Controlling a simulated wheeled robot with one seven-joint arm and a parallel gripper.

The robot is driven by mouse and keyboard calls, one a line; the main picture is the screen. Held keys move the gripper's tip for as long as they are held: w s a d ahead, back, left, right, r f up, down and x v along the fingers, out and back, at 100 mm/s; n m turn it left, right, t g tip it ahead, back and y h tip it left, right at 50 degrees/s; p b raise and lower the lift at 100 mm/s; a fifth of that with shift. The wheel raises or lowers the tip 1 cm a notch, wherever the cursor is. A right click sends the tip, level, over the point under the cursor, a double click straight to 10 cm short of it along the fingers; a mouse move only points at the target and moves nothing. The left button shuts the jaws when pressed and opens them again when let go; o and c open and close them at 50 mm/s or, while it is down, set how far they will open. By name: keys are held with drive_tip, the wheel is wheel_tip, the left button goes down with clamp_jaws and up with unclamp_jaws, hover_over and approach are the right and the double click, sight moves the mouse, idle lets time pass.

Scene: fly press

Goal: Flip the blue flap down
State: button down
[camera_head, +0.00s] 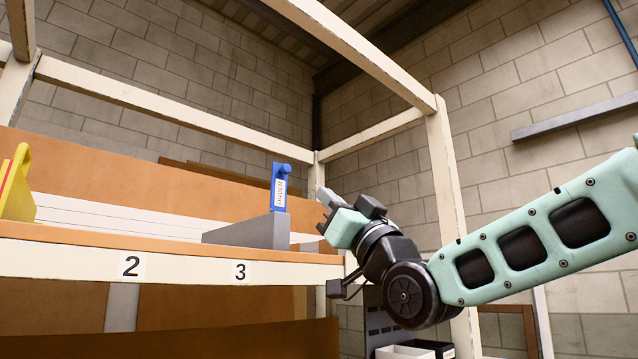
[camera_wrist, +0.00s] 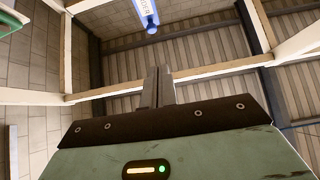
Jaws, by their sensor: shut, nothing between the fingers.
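The blue flap (camera_head: 281,188) stands upright on a grey block (camera_head: 262,232) on the shelf, above the label 3. It has a white lettered label on its face. In the wrist view the flap (camera_wrist: 151,22) shows at the top edge, partly cut off, beyond the fingers. My gripper (camera_head: 323,193) is to the right of the flap at about its height, with a gap between them. In the wrist view my gripper (camera_wrist: 158,72) has its fingers together with nothing between them.
The orange-topped shelf (camera_head: 100,238) has a white front edge with labels 2 and 3. A yellow object (camera_head: 18,190) stands at its left end. A cream post (camera_head: 446,170) rises close to my arm, and a cream beam (camera_head: 350,45) runs overhead. Trays (camera_head: 402,352) are below.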

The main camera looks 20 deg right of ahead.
sight(283, 186)
drive_tip(key=shift+d+r, duration=0.5)
drive_tip(key=shift+d, duration=0.1)
drive_tip(key=w+f+p+x, duration=0.1)
drive_tip(key=p+x, duration=0.8)
drive_tip(key=x, duration=0.4)
drive_tip(key=shift+w+a+f, duration=0.2)
drive_tip(key=shift+a+f, duration=0.05)
drive_tip(key=shift+f, duration=0.15)
drive_tip(key=shift+a+r, duration=0.1)
